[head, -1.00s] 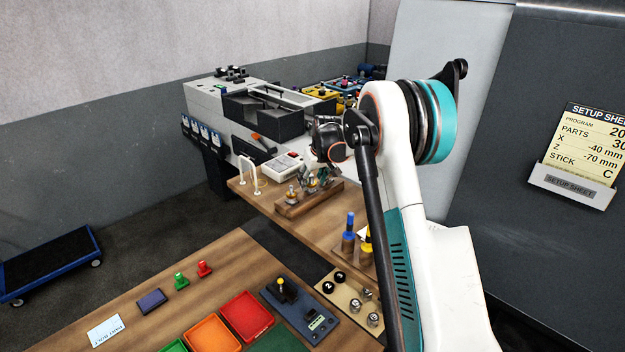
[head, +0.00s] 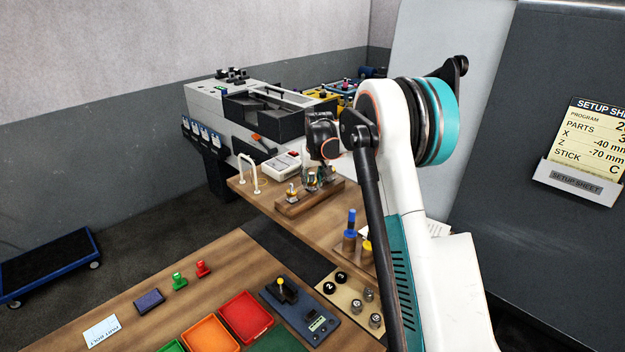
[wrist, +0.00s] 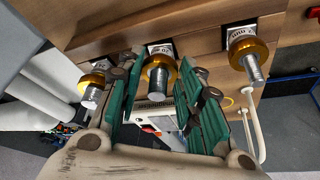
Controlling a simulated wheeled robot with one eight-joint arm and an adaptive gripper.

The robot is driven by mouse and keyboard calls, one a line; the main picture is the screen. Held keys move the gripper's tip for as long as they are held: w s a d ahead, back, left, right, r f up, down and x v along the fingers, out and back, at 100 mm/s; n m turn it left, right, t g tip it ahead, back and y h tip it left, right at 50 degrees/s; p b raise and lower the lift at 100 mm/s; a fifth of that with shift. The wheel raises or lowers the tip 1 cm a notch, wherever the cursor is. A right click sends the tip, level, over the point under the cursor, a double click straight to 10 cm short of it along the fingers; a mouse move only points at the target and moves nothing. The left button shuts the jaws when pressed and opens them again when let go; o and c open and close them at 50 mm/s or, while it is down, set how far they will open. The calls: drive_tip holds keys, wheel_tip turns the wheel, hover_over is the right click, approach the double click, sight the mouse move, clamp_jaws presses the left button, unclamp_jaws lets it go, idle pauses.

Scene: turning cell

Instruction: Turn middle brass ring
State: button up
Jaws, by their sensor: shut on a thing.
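Three upright pins with brass rings stand in a row on a wooden block (head: 292,209). The middle brass ring (wrist: 152,85) sits between the green-padded fingers of my gripper (wrist: 162,74). My gripper is shut on that ring, with the bright metal pin end showing in the middle. The left brass ring (wrist: 92,81) is beside the left finger and partly covered. The right brass ring (wrist: 236,48) stands clear of the fingers. In the head view my gripper (head: 312,182) is over the block and hides most of the middle and far pins. The near pin (head: 292,192) shows.
A white looped stand (head: 246,172) is left of the block, and a white-and-red box (head: 286,162) is behind it. Blue and yellow-capped pegs (head: 350,232) stand to the right.

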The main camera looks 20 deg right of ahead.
drive_tip(key=o, duration=1.1)
drive_tip(key=shift+c, duration=0.2)
drive_tip(key=v, duration=1.2)
